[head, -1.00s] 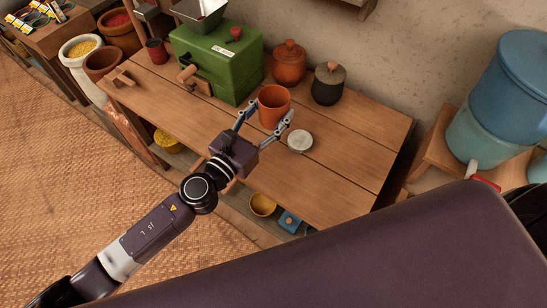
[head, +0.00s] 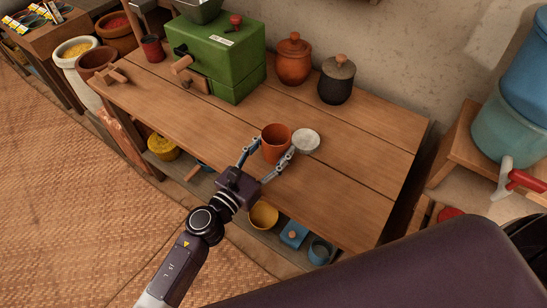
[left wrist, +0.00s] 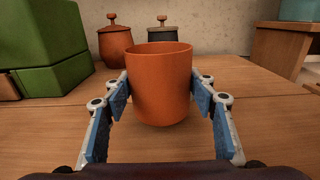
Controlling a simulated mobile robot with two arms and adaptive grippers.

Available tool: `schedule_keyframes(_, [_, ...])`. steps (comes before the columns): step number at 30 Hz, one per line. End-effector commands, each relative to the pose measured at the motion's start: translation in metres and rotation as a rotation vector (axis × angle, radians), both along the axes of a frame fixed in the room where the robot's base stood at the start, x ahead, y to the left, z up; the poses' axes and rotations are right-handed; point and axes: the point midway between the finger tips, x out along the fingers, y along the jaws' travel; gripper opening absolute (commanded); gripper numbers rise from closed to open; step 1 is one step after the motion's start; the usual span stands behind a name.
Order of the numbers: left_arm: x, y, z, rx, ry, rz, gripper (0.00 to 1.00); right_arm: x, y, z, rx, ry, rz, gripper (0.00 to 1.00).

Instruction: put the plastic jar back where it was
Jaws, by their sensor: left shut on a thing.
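The plastic jar (head: 275,147) appears to be the orange, open-topped cup on or just above the wooden table (head: 342,195). My left gripper (head: 265,158) is shut on it, with one finger on each side. In the left wrist view the jar (left wrist: 159,85) stands upright between the blue-padded fingertips (left wrist: 159,88). Whether its base touches the table is hard to tell. A round whitish lid-like disc (head: 306,141) lies on the table just right of the jar. My right gripper is out of view.
A green box-shaped machine (head: 225,62) stands at the back left. An orange lidded pot (head: 294,60) and a dark lidded pot (head: 337,82) stand near the wall. The table's right part is clear. A low shelf holds a yellow bowl (head: 263,215) and blue items.

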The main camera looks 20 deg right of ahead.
Motion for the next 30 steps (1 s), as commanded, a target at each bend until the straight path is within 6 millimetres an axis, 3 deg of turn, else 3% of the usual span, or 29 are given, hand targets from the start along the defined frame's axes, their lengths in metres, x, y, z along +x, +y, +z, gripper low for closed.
schedule_keyframes(1, [0.0,0.0,-0.015,-0.002,0.005,0.002,0.27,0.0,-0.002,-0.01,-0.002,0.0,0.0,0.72])
schedule_keyframes(4, [0.0,0.0,-0.025,-0.002,0.003,0.001,0.27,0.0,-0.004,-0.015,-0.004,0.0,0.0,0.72])
schedule_keyframes(18, [0.0,0.0,-0.032,0.0,0.0,0.0,0.27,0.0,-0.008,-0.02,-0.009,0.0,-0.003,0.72])
schedule_keyframes(19, [0.0,0.0,-0.032,0.0,0.0,0.0,0.53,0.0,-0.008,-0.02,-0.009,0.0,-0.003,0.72])
schedule_keyframes(21, [0.0,0.0,-0.031,0.0,0.0,0.0,0.61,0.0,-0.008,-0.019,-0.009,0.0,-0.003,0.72])
schedule_keyframes(24, [0.0,0.0,-0.031,0.001,0.001,0.0,0.7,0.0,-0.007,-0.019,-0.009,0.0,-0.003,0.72])
schedule_keyframes(30, [0.0,0.0,-0.031,0.001,0.001,0.0,0.7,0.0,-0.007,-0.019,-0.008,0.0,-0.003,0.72])
